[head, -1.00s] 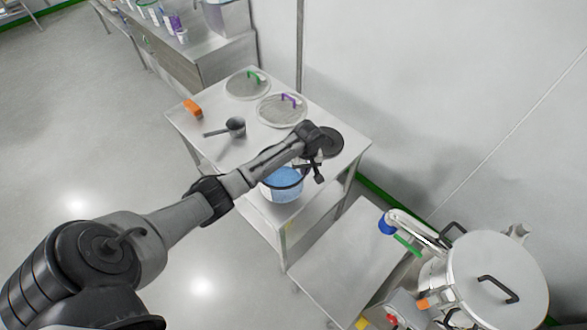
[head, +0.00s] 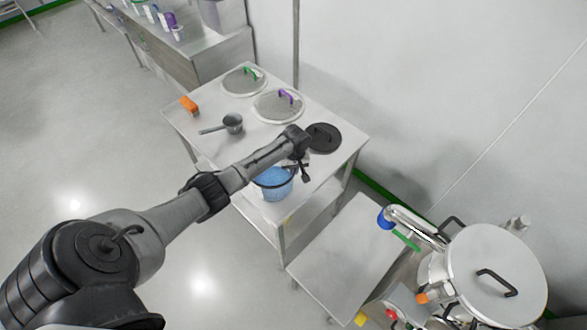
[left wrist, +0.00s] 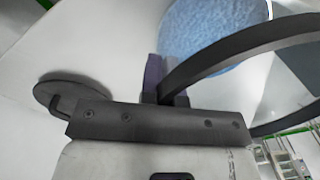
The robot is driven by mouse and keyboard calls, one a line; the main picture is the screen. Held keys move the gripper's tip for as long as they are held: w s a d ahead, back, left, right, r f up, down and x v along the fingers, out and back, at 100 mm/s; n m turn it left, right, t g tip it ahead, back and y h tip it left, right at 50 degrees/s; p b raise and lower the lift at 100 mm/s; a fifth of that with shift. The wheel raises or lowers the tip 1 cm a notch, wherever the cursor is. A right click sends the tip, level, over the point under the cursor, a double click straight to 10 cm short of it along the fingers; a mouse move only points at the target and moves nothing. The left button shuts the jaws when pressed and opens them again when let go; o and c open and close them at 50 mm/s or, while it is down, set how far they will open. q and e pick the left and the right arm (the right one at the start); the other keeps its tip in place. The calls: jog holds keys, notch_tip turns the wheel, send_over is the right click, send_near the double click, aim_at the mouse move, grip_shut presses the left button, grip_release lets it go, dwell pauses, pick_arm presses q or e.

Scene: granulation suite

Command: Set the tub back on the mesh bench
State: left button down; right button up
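The tub (head: 273,184) is a pale round pail with blue contents and a dark hoop handle. In the head view it overlaps the near edge of the steel mesh bench (head: 326,165); I cannot tell whether it touches the top. My left gripper (head: 302,170) is beside the tub's right side, shut on its handle. In the left wrist view the handle (left wrist: 235,42) runs between the fingers (left wrist: 165,88), with the tub's blue contents (left wrist: 212,28) beyond. My arm hides part of the tub's rim. My right gripper is not in view.
On the bench are a mesh disc with a green handle (head: 243,82), one with a purple handle (head: 278,106), a black disc (head: 324,138), a scoop (head: 233,124) and an orange block (head: 189,105). A lower steel table (head: 340,250) and a lidded vessel (head: 490,265) stand at right.

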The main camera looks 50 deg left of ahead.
pick_arm(q)
jog(key=shift+f, duration=0.2)
jog(key=c, duration=1.4)
grip_release()
jog(key=shift+o, duration=0.2)
notch_tip(320, 180, up, 12)
jog(key=p, duration=0.1)
jog(key=s+d+f+m+t, duration=0.1)
jog(key=s+d+f+m, duration=0.3)
jog(key=s+d, duration=0.3)
jog(key=s+d+f+m, duration=0.4)
jog(key=s+d+f, duration=0.15)
jog(key=d, duration=0.45)
jog(key=s+d+r+m+t, duration=0.1)
jog(key=s+d+r+m, duration=0.2)
jog(key=s, duration=0.5)
jog(key=s+d+r+m+t, duration=0.2)
jog(key=s+d+r+m, duration=0.1)
jog(key=s+d, duration=0.3)
jog(key=s+r, duration=0.1)
jog(key=s, duration=0.1)
jog(key=shift+s+r+m, duration=0.2)
jog(key=shift+s+m, duration=0.1)
